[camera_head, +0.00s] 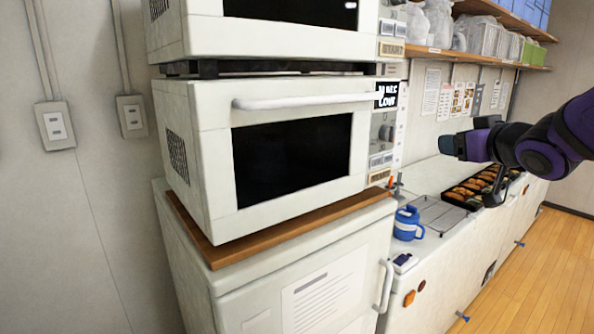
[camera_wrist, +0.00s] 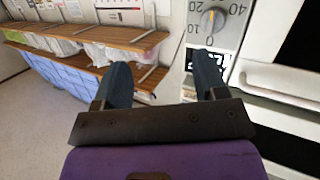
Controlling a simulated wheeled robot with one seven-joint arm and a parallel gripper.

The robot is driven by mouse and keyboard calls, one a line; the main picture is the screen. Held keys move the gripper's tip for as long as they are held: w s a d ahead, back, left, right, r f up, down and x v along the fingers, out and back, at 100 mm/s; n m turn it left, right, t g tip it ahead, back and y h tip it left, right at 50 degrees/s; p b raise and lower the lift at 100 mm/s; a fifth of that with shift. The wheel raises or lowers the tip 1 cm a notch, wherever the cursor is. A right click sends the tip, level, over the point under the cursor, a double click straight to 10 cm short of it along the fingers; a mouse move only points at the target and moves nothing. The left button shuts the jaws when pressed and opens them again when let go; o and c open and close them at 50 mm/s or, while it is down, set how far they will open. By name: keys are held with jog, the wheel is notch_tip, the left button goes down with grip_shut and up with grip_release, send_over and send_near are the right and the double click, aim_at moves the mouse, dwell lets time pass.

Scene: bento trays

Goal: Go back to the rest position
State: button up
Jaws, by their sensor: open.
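My gripper (camera_wrist: 162,84) shows in the wrist view with its two dark fingers spread apart and nothing between them. In the head view my gripper (camera_head: 455,147) is at the right, at the end of my purple and black arm, raised in front of the wall and counter. It is apart from the microwaves and touches nothing that I can see. The fingers are seen side-on there. A black bento tray (camera_head: 452,198) with several food pieces lies on the counter below and behind the arm, which partly hides it.
A white microwave (camera_head: 220,152) stands on a wooden board on a white cabinet (camera_head: 240,290), with another microwave (camera_head: 270,38) above. A blue jug (camera_head: 407,224) and wire rack (camera_head: 440,214) sit on the counter. A wooden shelf (camera_head: 480,60) holds containers. The wooden floor (camera_head: 535,285) at right is clear.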

jog(key=s+a+f+m+g+h, duration=0.1)
jog(key=s+g, duration=0.4)
jog(key=s, duration=0.8)
jog(key=s+a+f+m+g+h, duration=0.1)
jog(key=s+g, duration=0.4)
jog(key=s, duration=0.8)
notch_tip(320, 180, down, 3)
jog(key=shift+s+a+r+m, duration=0.1)
jog(key=shift+s+a+m, duration=0.05)
jog(key=shift+a+m, duration=0.45)
jog(key=shift+d, duration=0.15)
